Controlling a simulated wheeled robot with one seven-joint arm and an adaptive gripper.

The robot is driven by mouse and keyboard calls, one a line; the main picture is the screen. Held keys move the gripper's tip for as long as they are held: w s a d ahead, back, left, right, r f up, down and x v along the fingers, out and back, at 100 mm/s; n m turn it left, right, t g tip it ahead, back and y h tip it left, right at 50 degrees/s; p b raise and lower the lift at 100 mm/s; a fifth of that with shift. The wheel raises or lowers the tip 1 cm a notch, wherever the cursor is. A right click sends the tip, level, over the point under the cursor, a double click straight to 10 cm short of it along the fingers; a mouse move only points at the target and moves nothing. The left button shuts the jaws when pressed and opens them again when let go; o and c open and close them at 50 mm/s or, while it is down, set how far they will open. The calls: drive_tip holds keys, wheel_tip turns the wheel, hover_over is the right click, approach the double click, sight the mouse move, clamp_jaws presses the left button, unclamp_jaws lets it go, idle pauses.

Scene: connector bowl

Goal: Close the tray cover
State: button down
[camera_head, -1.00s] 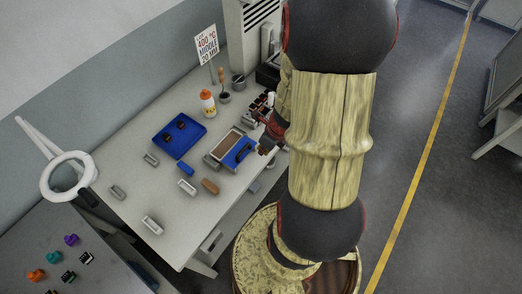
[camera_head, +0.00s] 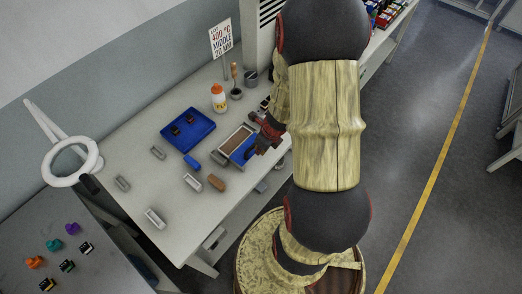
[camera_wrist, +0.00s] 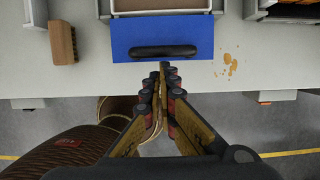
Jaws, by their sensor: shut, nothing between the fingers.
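The tray (camera_head: 222,151) is a grey-rimmed box on the workbench with its brown inside showing. Its blue cover (camera_head: 239,156) lies at the near right end, off the brown part. In the wrist view the blue cover (camera_wrist: 125,40) sits below the tray's pale edge (camera_wrist: 160,13) and carries a black bar handle (camera_wrist: 163,52). My gripper (camera_head: 253,150) is at the cover's right side in the head view. In the wrist view my gripper (camera_wrist: 163,66) is shut and empty, its tips just below the handle; whether they touch it I cannot tell.
A brown block (camera_head: 216,183) and a blue block (camera_head: 192,162) lie near the tray. The bench edge runs just under the cover.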

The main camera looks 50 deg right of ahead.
drive_tip(key=p, duration=0.4)
hover_over(245, 147)
drive_tip(key=shift+s+r, duration=0.1)
drive_tip(key=shift+s, duration=0.15)
drive_tip(key=shift+w, duration=0.4)
drive_tip(key=shift+s, duration=0.1)
